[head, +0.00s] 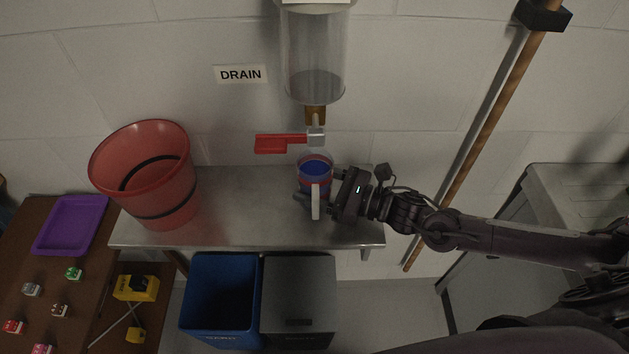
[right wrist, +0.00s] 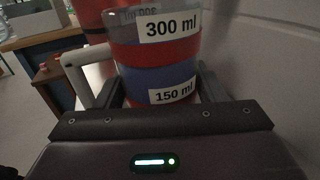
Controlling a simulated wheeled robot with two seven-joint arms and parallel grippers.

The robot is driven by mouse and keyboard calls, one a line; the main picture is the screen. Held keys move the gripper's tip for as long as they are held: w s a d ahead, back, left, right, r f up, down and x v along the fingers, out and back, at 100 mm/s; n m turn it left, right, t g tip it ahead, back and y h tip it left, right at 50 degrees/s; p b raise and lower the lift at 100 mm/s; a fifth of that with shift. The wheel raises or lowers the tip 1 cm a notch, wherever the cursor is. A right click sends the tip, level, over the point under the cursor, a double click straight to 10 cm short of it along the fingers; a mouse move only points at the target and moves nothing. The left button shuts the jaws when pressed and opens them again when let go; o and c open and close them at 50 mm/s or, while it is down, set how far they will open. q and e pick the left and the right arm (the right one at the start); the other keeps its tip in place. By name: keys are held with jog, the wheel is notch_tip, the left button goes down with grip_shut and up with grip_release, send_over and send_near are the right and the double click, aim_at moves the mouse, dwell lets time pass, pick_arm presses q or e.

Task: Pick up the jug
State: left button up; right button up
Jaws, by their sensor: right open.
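The jug (head: 316,172) stands on the metal shelf (head: 245,205) below the clear dispenser tube (head: 314,60) and its red-handled tap (head: 282,143). It is clear with red bands, holds blue liquid, and its pale handle faces the front. In the right wrist view the jug (right wrist: 160,55) shows labels "300 ml" and "150 ml", with its handle (right wrist: 78,78) at the left. My right gripper (head: 318,196) comes from the right. Its open fingers (right wrist: 160,92) lie on either side of the jug's lower part; contact is unclear. My left gripper is not in view.
A red bucket (head: 170,195) stands on the shelf's left end. A blue bin (head: 221,290) and a grey bin (head: 298,285) stand below. A brown table (head: 50,270) with a purple tray (head: 72,224) is at the left. A wooden pole (head: 480,150) leans at the right.

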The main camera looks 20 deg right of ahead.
jog(key=shift+w+a, duration=0.45)
jog(key=shift+a, duration=0.15)
jog(key=shift+c, duration=0.4)
jog(key=c, duration=0.7)
jog(key=shift+c, duration=0.5)
jog(key=shift+r, duration=0.1)
